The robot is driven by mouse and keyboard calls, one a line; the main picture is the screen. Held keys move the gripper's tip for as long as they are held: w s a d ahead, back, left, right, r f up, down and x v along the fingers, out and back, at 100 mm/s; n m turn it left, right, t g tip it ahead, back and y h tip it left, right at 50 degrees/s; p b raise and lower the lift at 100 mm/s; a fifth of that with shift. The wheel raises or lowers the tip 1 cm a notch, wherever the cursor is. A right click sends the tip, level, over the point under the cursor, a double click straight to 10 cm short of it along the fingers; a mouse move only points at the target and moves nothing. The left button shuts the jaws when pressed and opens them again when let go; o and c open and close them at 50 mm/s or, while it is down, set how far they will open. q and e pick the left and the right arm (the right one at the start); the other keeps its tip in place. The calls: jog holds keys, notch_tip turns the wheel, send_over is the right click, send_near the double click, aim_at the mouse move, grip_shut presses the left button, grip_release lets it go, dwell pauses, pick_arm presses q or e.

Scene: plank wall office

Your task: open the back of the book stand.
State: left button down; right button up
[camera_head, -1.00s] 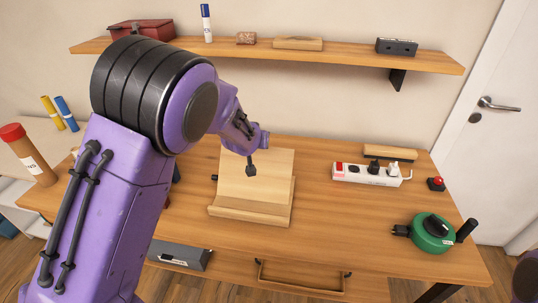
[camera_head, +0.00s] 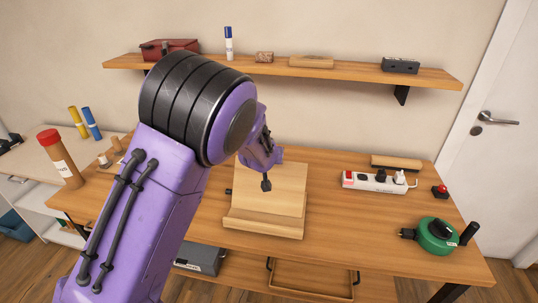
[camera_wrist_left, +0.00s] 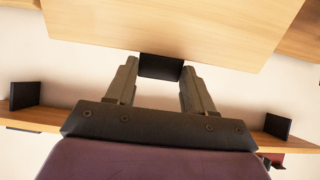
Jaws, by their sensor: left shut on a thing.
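The wooden book stand stands on the desk, with its back panel (camera_head: 287,187) leaning up and its front ledge (camera_head: 262,224) along the near side. A small black tab (camera_wrist_left: 161,68) is at the panel's edge in the left wrist view, where the pale panel (camera_wrist_left: 170,25) fills the top. My left gripper (camera_wrist_left: 160,72) has a finger on each side of this tab and is shut on it. My right gripper is not in view.
A power strip (camera_head: 378,181), a red button (camera_head: 440,191) and a green reel (camera_head: 437,235) are on the desk's right side. A wall shelf (camera_head: 290,72) with several items hangs above. Bare desk lies between stand and power strip.

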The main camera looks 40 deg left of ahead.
pick_arm(q)
jog(key=shift+a+r, duration=0.1)
dwell(0.6)
jog(key=shift+c, duration=2)
grip_release()
jog(key=shift+s, duration=0.1)
jog(key=b+v, duration=0.1)
jog(key=v, duration=0.9)
jog(key=shift+s+b, duration=0.25)
jog(key=shift+b, duration=0.1)
jog(key=shift+r, duration=0.15)
